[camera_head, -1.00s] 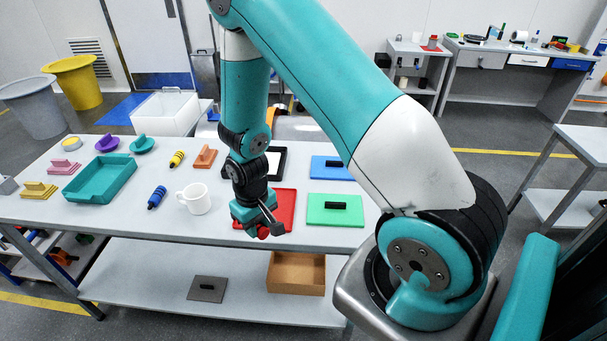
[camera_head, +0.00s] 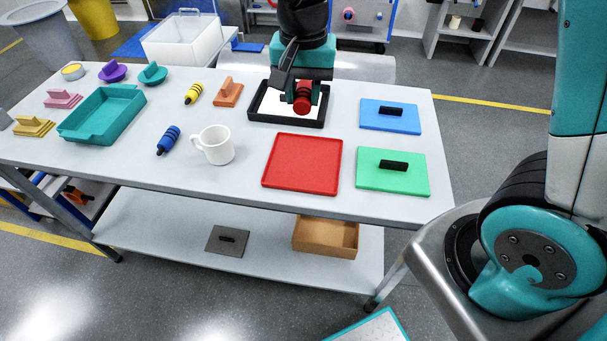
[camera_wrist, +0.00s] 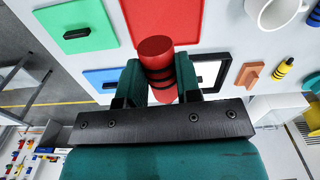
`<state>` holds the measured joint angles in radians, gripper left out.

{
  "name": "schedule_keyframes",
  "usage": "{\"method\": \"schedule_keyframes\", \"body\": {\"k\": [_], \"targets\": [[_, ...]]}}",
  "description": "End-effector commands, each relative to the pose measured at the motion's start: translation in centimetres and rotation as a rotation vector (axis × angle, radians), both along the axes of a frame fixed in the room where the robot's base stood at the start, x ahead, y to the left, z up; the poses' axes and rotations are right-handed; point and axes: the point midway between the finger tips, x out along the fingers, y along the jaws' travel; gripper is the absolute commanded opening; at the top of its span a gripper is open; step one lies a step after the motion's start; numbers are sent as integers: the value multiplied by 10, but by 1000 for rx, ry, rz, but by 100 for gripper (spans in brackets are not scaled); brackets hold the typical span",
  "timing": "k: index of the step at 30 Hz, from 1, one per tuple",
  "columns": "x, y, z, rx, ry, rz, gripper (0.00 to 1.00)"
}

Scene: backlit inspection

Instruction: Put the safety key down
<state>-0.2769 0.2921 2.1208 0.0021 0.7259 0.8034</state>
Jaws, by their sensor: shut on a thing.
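The safety key appears to be the red cylinder with black bands (camera_head: 303,100), held between the two teal fingers of my gripper (camera_head: 303,92). In the wrist view the red cylinder (camera_wrist: 156,52) sits between the fingertips (camera_wrist: 160,82), its red end toward the red tray. In the head view my gripper is over the black-rimmed white tray (camera_head: 262,117) at the back of the table. I cannot tell how high the cylinder is above it. In the wrist view the black-rimmed tray (camera_wrist: 222,62) is partly hidden by my gripper.
A red tray (camera_head: 302,163) lies in front, empty. Blue (camera_head: 375,119) and green (camera_head: 420,182) handled plates are at right. A white mug (camera_head: 218,146), an orange handled block (camera_head: 228,93), and yellow (camera_head: 194,93) and blue (camera_head: 168,141) banded cylinders stand or lie at left.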

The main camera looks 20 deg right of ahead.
Motion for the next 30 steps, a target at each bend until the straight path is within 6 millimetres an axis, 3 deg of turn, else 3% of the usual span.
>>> {"method": "schedule_keyframes", "body": {"k": [3,6,21,30], "targets": [[-7,9,8,0,-2,-46,0],[-10,11,2,-2,5,-61,0],[-11,12,-127,-2,7,-59,0],[-11,12,-161,-2,5,-59,0]]}}
